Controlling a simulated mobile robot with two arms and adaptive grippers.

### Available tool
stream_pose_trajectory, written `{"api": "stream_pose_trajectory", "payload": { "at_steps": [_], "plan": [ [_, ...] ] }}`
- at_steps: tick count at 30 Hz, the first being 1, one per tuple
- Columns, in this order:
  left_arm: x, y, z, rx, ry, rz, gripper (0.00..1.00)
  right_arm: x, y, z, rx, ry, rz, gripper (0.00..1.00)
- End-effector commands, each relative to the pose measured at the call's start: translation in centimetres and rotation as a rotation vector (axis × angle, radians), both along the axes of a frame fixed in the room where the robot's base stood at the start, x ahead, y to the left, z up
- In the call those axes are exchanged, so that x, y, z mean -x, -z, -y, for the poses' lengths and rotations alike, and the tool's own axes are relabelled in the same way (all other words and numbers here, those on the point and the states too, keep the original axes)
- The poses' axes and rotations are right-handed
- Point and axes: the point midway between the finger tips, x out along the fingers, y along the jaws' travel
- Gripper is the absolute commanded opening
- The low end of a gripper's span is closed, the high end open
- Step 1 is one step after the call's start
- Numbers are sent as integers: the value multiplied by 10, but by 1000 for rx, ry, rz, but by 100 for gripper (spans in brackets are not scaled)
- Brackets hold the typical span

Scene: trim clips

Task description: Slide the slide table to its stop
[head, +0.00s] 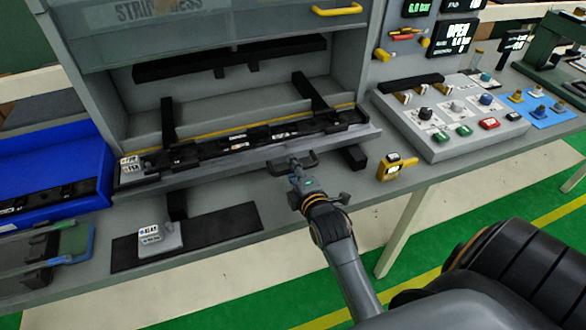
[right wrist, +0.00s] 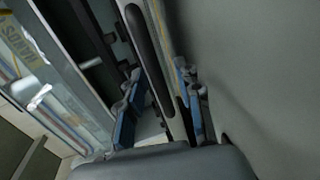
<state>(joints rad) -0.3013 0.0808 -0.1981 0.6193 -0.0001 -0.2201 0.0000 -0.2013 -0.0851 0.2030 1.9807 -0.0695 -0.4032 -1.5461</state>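The slide table (head: 355,136) is a grey plate under the open front of the press, carrying a long black trim strip (head: 255,138). A dark handle (head: 308,160) sticks out at its front edge. My right gripper (head: 297,178) is at this handle, reaching up from below. In the right wrist view, its blue-padded fingers (right wrist: 158,108) stand apart on either side of a dark bar, with a visible gap; I cannot tell whether either touches it. My left gripper is not in view.
A blue bin (head: 50,160) stands at left. A black mat (head: 215,232) with a small grey button block (head: 160,238) lies in front. A yellow handheld device (head: 390,167) and a control panel (head: 450,115) are to the right. The bench's front edge is close to my arm.

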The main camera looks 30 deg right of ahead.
Motion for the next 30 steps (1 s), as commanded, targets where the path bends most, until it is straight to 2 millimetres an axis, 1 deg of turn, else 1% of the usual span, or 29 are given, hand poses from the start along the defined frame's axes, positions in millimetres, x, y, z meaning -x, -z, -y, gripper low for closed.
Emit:
{"api": "stream_pose_trajectory", "payload": {
  "at_steps": [4, 5, 6, 8, 9, 10, 19, 22, 26, 30],
  "plan": [
    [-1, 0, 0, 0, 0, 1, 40, 0, 0, 0, 0, 0, 0, 34],
    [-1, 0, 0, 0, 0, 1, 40, 0, 0, 0, 0, 0, 0, 30],
    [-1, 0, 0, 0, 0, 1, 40, 0, 0, 0, 0, 0, 0, 22],
    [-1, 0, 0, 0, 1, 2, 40, 0, 0, 0, 0, 0, 0, 10],
    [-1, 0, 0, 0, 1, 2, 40, 0, 0, 0, 0, 0, 0, 2],
    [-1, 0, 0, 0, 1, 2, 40, 0, 0, 0, 0, 0, 0, 0],
    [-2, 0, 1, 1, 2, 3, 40, 0, 0, 0, 0, 0, 0, 0],
    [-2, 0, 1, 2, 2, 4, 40, -4, 0, 1, -1, -1, 0, 0],
    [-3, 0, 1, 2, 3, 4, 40, -16, -1, 4, 2, -1, 2, 0],
    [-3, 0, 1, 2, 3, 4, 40, -41, -3, 10, 3, 0, 5, 0]
  ]
}}
